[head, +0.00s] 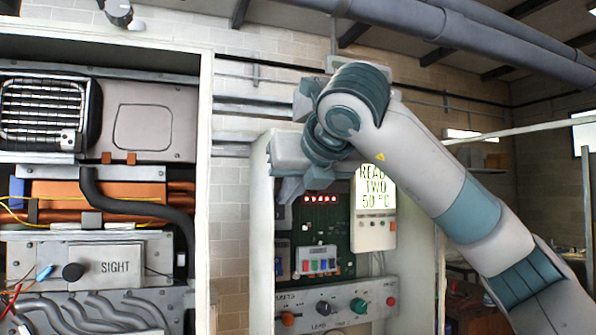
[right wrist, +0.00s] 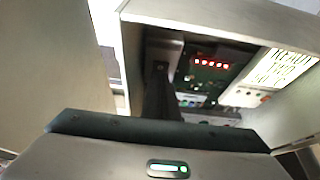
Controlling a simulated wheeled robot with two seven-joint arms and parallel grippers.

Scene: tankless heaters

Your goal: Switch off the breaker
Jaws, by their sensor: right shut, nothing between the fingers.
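In the right wrist view the dark fingers (right wrist: 160,92) reach toward a grey part (right wrist: 163,48) at the cabinet's left inner side. I cannot tell whether they touch. My left gripper is not in view.
A lit display panel (head: 375,200) reads READY TWO 50 °C. Below the board is a panel with knobs (head: 335,307). On the left, another open cabinet (head: 204,190) shows pipes, wires and a SIGHT box (head: 112,266). Large pipes (head: 470,35) run overhead.

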